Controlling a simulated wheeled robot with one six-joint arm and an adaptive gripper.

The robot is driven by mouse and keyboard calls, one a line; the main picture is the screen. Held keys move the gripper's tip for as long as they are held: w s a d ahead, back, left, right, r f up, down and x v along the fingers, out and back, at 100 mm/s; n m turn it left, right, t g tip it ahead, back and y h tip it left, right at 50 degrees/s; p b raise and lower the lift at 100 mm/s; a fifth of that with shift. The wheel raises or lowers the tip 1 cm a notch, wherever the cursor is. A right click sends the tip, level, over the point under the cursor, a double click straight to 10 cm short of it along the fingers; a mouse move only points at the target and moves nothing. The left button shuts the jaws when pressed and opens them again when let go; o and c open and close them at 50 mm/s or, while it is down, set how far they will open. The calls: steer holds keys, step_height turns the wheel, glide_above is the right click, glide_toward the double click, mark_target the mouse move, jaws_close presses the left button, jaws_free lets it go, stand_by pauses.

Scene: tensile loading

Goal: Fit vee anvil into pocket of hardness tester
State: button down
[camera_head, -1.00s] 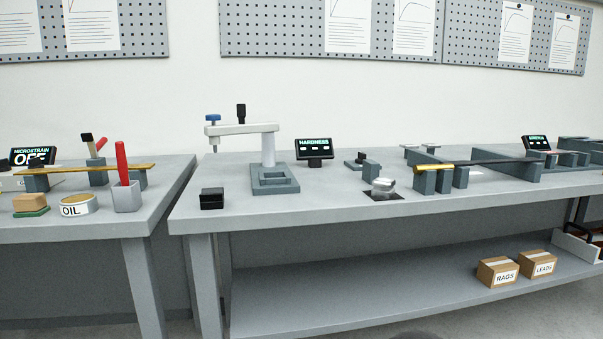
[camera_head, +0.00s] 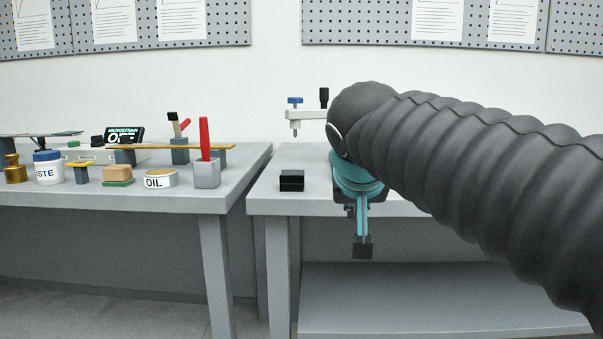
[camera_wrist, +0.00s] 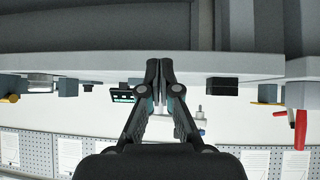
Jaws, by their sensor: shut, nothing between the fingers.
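A small black block (camera_head: 292,181), seemingly the vee anvil, sits near the front left corner of the right bench; it also shows in the upside-down wrist view (camera_wrist: 222,86). The hardness tester (camera_head: 308,115) stands behind it to the right. My arm hides its column and base with the pocket; only its white arm, blue knob and black knob show. My gripper (camera_head: 362,247) points down in front of the bench edge, right of the block and apart from it. Its fingers (camera_wrist: 160,68) are shut and empty in the wrist view.
The right bench (camera_head: 262,203) is bare around the black block. A gap separates it from the left bench (camera_head: 228,195), which carries an oil tin (camera_head: 160,179), a grey holder (camera_head: 206,174) with a red-handled tool, and other items. A small display (camera_wrist: 122,96) shows in the wrist view.

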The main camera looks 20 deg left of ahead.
steer(key=t+y+b, duration=0.1)
glide_toward(292, 181)
steer(key=s+f, duration=0.2)
steer(key=shift+t, duration=0.3)
steer(key=w, duration=0.4)
steer(key=w+a+p, duration=0.1)
steer(key=w, duration=0.3)
steer(key=w+a, duration=0.1)
steer(key=w, duration=0.3)
steer(key=shift+a+r+p, duration=0.1)
steer(key=shift+r+p, duration=0.2)
steer(key=shift+p, duration=0.1)
steer(key=shift+f+b, duration=0.35)
steer(key=shift+f, duration=0.45)
steer(key=shift+s, duration=0.1)
steer(key=shift+s+d+y+b, duration=0.15)
steer(key=shift+s+d+b, duration=0.1)
steer(key=shift+s+b, duration=0.55)
steer(key=shift+s+d+y+b, duration=0.2)
steer(key=shift+s+b, duration=0.25)
steer(key=shift+s, duration=0.7)
